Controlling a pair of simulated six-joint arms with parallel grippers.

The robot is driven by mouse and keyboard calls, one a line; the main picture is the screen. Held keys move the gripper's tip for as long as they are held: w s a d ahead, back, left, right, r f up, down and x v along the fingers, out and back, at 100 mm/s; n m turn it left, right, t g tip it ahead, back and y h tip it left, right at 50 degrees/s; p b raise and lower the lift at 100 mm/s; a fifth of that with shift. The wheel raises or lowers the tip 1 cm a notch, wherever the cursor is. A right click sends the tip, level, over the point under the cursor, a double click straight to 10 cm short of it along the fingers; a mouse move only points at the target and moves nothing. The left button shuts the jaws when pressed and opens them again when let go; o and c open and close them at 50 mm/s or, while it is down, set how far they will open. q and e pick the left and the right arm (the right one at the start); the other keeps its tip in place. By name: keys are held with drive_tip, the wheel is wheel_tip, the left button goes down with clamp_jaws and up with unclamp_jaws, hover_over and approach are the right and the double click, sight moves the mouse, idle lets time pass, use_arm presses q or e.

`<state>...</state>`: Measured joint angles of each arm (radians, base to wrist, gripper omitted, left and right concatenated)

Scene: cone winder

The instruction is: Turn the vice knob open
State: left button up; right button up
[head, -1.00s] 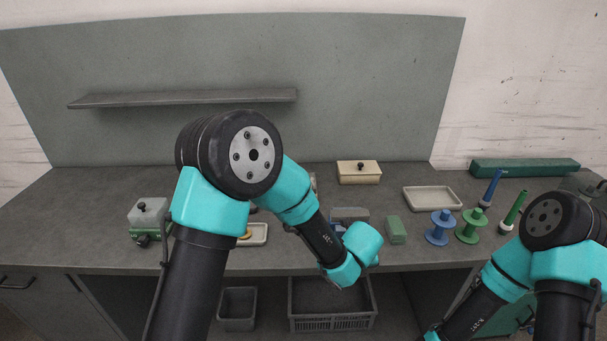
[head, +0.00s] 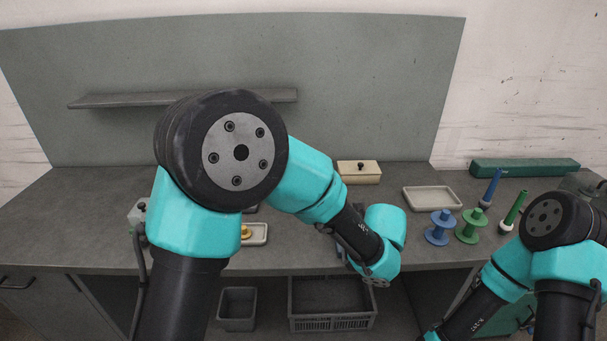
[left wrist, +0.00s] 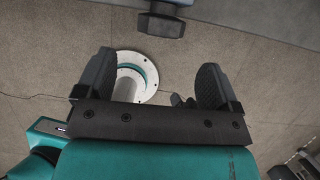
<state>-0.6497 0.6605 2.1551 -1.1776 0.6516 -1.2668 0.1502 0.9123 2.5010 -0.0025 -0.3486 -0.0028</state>
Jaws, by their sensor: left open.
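The dark vice knob (left wrist: 162,25) shows at the top of the left wrist view, on a blue-grey body that is cut off by the frame edge. My left gripper (left wrist: 155,70) is open, with nothing between its fingers. The knob lies beyond the fingertips, near the middle of the gap, and is not touching them. In the head view my left arm covers nearly all of the vice, and the knob cannot be made out there. My right arm shows at the right of the head view, but its gripper is out of the frame.
A cream lidded box (head: 359,173) and a pale tray (head: 432,198) stand behind my left arm. A blue spool (head: 440,228) and a green spool (head: 471,226) stand to the right. A small tray (head: 262,236) is left. A crate (head: 330,318) and bin (head: 237,310) sit below.

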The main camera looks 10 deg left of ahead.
use_arm(q)
drive_tip(key=v, duration=0.9)
drive_tip(key=w+a+r+n+h, duration=0.1)
drive_tip(key=w+a+r+n, duration=0.2)
drive_tip(key=a, duration=0.3)
drive_tip(key=w+a+r+n+t+h, duration=0.1)
drive_tip(key=w+a+r+n, duration=0.2)
drive_tip(key=w+a+n, duration=0.1)
drive_tip(key=w+a+r+n+t+h, duration=0.1)
drive_tip(key=w+a+r+n+h, duration=0.1)
drive_tip(key=a+n, duration=0.3)
drive_tip(key=shift+w+a+r+n, duration=0.3)
drive_tip(key=shift+w+a+r, duration=0.6)
drive_tip(key=shift+a, duration=0.65)
